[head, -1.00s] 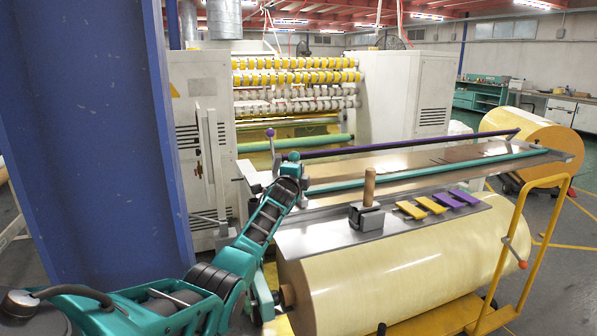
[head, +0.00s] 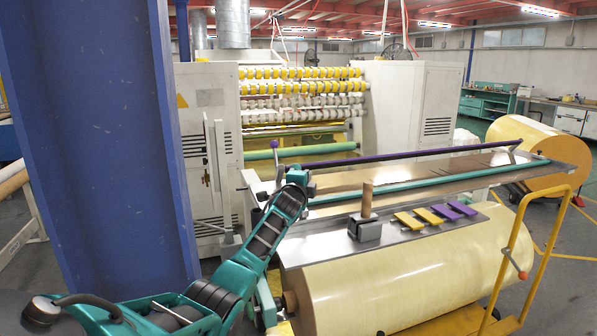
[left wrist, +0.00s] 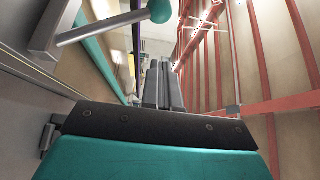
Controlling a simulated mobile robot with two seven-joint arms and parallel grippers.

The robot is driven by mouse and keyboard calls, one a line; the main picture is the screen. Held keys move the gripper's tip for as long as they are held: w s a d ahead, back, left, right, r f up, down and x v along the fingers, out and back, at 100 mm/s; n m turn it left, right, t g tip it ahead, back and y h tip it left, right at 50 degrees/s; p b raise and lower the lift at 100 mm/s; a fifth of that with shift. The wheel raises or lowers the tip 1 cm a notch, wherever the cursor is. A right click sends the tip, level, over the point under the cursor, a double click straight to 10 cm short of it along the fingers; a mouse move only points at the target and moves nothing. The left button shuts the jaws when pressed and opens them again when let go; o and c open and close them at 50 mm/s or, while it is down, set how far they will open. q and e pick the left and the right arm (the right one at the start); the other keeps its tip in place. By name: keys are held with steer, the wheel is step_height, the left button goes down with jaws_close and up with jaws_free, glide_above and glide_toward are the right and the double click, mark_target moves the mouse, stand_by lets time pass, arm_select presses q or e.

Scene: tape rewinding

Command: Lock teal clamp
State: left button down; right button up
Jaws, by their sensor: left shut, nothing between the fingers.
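The teal clamp bar (head: 430,184) lies along the metal table, nearly flat across the brown sheet. In the left wrist view its grey lever (left wrist: 100,27) ends in a teal ball (left wrist: 160,10), above and left of my fingers; the ball does not show clearly in the head view. My left gripper (left wrist: 163,68) is shut and empty, with the lever apart from the fingers. In the head view my left gripper (head: 296,168) is at the table's left end, its fingers hard to make out. My right gripper is not in view.
A purple bar (head: 420,155) runs above the table behind the teal one, with a purple knob (head: 275,144) at left. A wooden-handled block (head: 365,229) and yellow and purple pieces (head: 430,215) lie in front. A blue column (head: 95,150) stands left; a large roll (head: 410,275) is below.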

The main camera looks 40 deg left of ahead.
arm_select(q)
steer(key=s+d+r+p, duration=0.1)
steer(key=s+d+r, duration=0.2)
steer(key=s, duration=0.4)
steer(key=shift+r, duration=0.35)
stand_by(0.4)
